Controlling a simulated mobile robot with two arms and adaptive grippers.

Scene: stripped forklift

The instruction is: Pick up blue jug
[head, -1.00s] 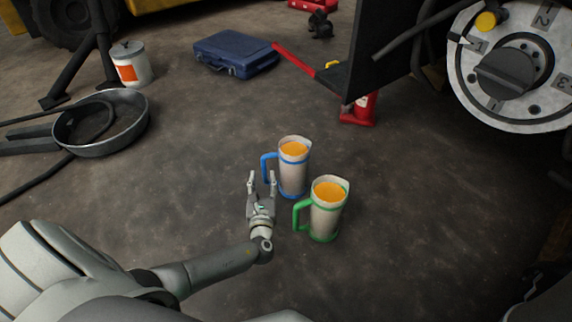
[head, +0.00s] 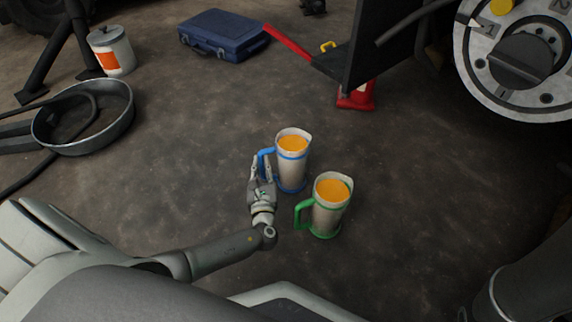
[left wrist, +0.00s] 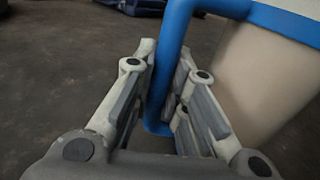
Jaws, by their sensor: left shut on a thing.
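The blue jug (head: 292,168) stands upright on the floor, pale with a blue handle, blue bands and an orange top. My left gripper (head: 262,168) is at its handle, on the jug's left side. In the left wrist view the blue handle (left wrist: 172,50) runs down between the two fingers of the left gripper (left wrist: 163,85), which are shut on it. The jug's pale body (left wrist: 262,85) is just right of the fingers. The green-handled jug (head: 328,210) stands close by, to the right and nearer. My right gripper is not in view.
A blue case (head: 222,36) lies at the back. A white can with an orange label (head: 112,52) and a round pan (head: 88,122) are at the left. A red jack (head: 357,96) and dark machine parts are at the right. Open floor surrounds the jugs.

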